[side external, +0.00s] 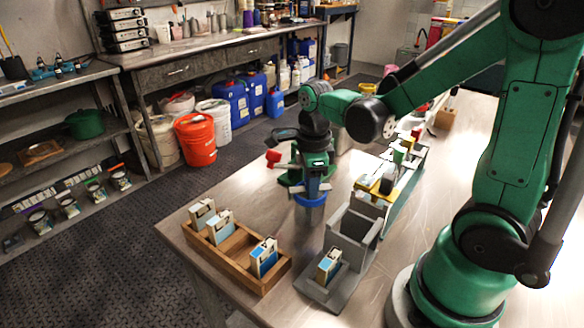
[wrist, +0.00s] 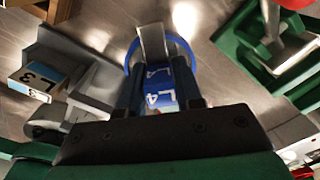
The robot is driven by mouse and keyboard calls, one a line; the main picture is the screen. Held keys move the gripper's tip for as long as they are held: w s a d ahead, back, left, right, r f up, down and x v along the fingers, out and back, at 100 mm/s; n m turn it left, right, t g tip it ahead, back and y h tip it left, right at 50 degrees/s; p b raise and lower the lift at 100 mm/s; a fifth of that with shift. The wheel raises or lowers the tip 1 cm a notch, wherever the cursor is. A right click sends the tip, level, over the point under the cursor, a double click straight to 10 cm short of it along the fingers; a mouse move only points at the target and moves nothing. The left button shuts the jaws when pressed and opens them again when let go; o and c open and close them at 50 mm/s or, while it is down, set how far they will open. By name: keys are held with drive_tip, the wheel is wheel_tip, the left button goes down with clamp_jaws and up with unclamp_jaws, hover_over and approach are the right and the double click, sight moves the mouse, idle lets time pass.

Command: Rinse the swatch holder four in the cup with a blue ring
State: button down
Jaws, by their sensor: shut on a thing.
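My gripper (side external: 313,182) points down, shut on a swatch holder marked L4 (wrist: 160,98), with a blue and white face. It stands directly over the cup with a blue ring (side external: 310,201) on the table. In the wrist view the blue ring (wrist: 186,48) surrounds the far end of the holder. The holder's lower end is hidden in the side view, so I cannot tell how deep it sits in the cup.
A wooden tray (side external: 233,272) with three holders is at the table's front left. A grey rack (side external: 352,230) stands right of the cup, with a holder (side external: 329,265) at its front, marked L3 in the wrist view (wrist: 38,82). A green stand (wrist: 262,65) is close by.

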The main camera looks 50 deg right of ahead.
drive_tip(key=shift+r, duration=0.1)
drive_tip(key=shift+r, duration=3.4)
drive_tip(key=shift+r, duration=1.5)
